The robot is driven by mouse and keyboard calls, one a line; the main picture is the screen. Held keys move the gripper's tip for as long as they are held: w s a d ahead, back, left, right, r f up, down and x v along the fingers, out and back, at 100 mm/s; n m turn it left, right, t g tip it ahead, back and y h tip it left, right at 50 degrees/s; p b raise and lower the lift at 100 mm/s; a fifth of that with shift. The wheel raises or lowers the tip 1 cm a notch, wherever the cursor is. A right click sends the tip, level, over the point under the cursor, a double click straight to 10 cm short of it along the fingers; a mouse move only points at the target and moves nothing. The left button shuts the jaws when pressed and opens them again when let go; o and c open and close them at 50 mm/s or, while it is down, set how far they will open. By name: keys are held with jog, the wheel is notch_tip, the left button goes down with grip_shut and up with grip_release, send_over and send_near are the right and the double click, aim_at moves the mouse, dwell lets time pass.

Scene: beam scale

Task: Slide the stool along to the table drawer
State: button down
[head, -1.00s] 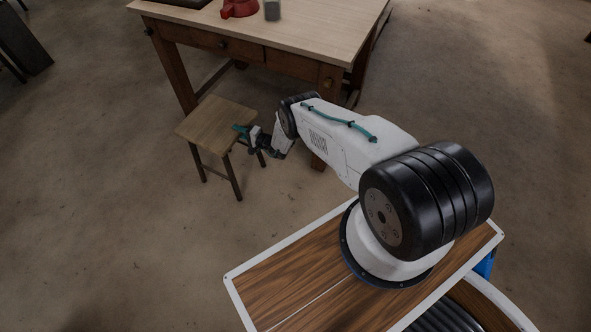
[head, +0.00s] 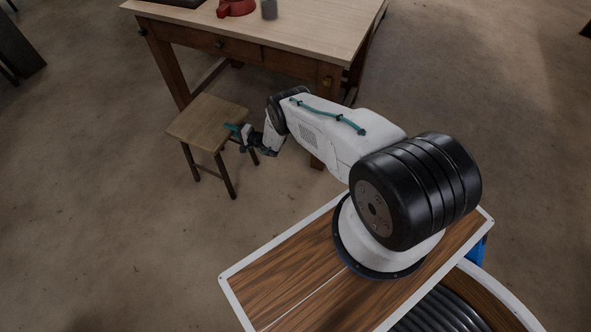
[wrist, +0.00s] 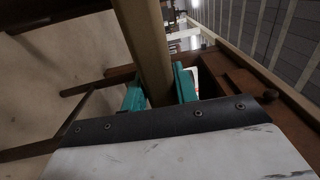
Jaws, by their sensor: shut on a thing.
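The stool (head: 207,122) has a square light-wood seat and dark legs. It stands upright on the floor in front of the wooden table (head: 300,30), close to the table's left front leg. The table drawer (head: 215,43) is in the table's front and looks shut. My gripper (head: 238,131) reaches the stool seat's right edge. In the wrist view its teal fingers (wrist: 158,92) are shut on the seat of the stool (wrist: 145,42), one on each side of the board. The inner finger faces are partly hidden.
A red object (head: 236,8) and a grey cylinder (head: 269,9) are on the tabletop. A dark piece of furniture (head: 18,45) stands at the far left. The floor left of and in front of the stool is clear.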

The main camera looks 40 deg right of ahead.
jog(key=shift+w+a, duration=0.2)
jog(key=c, duration=1)
grip_release()
jog(key=shift+s+f, duration=0.2)
jog(key=shift+f, duration=0.1)
jog(key=shift+r+v, duration=0.15)
jog(key=shift+v, duration=1.7)
jog(key=shift+r+v, duration=0.1)
jog(key=shift+v, duration=1.8)
jog(key=shift+w+d, duration=0.1)
jog(key=shift+d, duration=0.05)
